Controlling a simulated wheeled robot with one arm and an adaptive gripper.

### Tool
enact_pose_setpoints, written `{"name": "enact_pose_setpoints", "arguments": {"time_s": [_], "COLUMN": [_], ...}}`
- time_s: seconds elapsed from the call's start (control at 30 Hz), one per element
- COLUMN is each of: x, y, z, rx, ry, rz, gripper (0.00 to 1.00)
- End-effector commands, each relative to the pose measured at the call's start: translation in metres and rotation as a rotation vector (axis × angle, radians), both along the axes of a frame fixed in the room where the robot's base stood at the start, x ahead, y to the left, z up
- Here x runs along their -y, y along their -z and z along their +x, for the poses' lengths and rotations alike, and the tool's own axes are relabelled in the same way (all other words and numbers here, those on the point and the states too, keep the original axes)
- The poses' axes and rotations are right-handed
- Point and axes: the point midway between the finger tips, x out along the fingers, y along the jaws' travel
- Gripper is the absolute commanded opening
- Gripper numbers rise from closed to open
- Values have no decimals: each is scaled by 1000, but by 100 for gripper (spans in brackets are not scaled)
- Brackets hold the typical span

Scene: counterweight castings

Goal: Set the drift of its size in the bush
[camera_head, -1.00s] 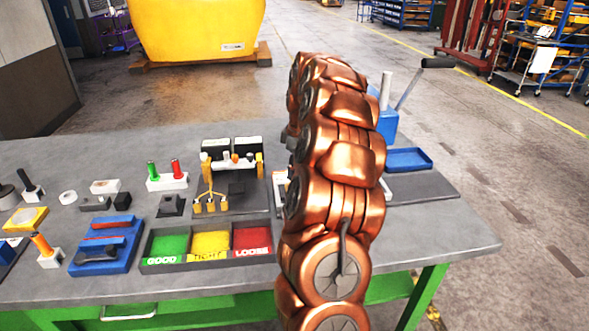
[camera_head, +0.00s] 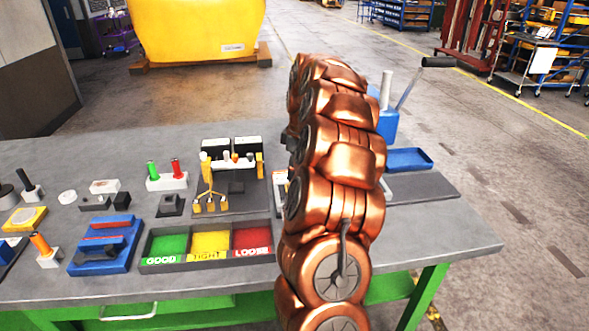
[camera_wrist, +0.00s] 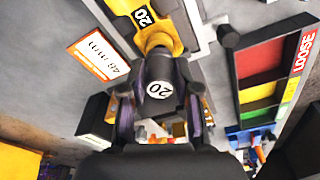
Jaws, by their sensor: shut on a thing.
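In the wrist view my gripper (camera_wrist: 160,122) is shut on a dark drift (camera_wrist: 160,75), whose round white mark reads 20. A finger lies on each side of it. In the head view my copper arm hides the gripper, drift and bush.
A blue holder (camera_head: 103,245) and an orange-handled piece (camera_head: 42,243) are at left. A blue tray (camera_head: 408,160) lies behind my arm.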

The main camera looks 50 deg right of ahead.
Motion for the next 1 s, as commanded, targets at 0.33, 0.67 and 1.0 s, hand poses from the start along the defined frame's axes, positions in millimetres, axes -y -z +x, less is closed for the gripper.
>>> {"name": "enact_pose_setpoints", "arguments": {"time_s": [0.33,0.67,1.0], "x": [0,0,0], "y": [4,8,12], "z": [0,0,0], "rx": [0,0,0], "ry": [0,0,0], "rz": [0,-1,-1], "gripper": [0,0,0]}}
